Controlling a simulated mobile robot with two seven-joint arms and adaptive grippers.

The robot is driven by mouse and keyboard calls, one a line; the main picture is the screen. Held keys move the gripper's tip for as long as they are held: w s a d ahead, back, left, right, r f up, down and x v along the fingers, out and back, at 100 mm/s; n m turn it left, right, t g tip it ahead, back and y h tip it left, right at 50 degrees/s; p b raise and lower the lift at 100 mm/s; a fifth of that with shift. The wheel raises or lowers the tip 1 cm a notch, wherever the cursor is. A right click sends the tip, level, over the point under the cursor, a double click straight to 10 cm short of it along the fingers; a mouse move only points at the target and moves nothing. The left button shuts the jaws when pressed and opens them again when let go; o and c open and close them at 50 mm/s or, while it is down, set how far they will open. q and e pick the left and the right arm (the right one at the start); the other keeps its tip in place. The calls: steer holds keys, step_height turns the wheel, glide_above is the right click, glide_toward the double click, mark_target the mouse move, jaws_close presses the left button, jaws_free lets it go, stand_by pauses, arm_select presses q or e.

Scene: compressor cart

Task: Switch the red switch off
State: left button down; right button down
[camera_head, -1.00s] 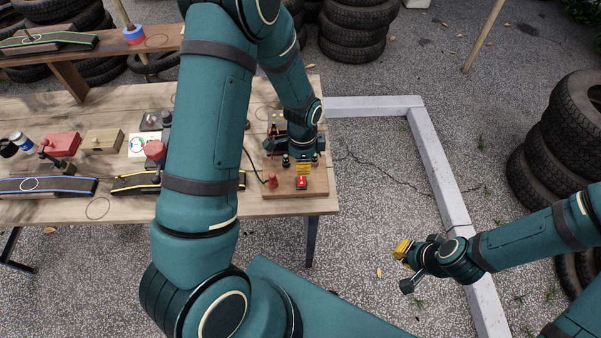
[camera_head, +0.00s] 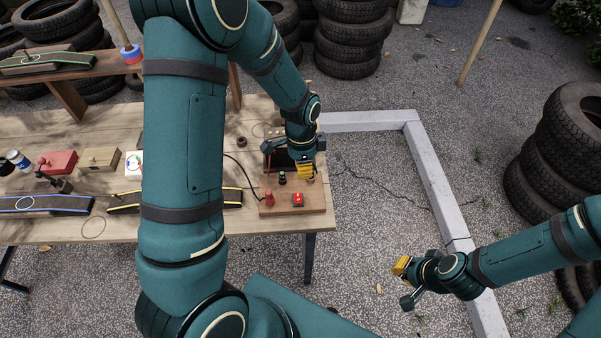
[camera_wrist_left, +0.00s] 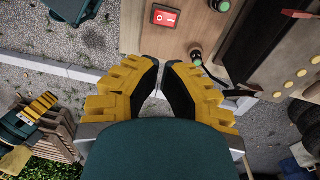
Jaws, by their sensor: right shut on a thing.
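The red switch (camera_head: 298,199) is a rocker on the front right of a wooden board (camera_head: 275,210) at the table's right end. It shows from close by in the left wrist view (camera_wrist_left: 165,16), with white marks; which side is pressed I cannot tell. My left gripper (camera_head: 306,174) is above the board, behind the switch and apart from it. Its yellow fingers (camera_wrist_left: 162,64) have a narrow gap at the tips with nothing between them. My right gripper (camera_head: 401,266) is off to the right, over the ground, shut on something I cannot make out.
A dark box (camera_head: 278,158) stands at the board's back. A black cable runs to the board from the left. Open ground lies right of the table (camera_head: 225,236).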

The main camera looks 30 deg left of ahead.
arm_select(q)
steer(key=s+d+f+n, duration=0.1)
steer(key=d+f+n, duration=0.1)
steer(key=f, duration=0.1)
steer(key=s+d+f+n+h+b, duration=0.1)
steer(key=s+d+f+n, duration=0.1)
steer(key=d+f, duration=0.1)
steer(key=s+d+f+n+t+h+b, duration=0.1)
steer(key=s+d+f, duration=0.1)
steer(key=f, duration=0.2)
steer(key=shift+d+n, duration=0.2)
steer(key=shift+n, duration=0.2)
steer(key=s+d+f+n+t+h+b, duration=0.1)
steer(key=s+d+f+n+b, duration=0.1)
steer(key=s+d+f+n, duration=0.2)
steer(key=s+d+n, duration=0.1)
steer(key=n, duration=0.2)
steer(key=shift+s+f+t, duration=0.3)
steer(key=shift+s+f, duration=0.05)
steer(key=shift+f, duration=0.05)
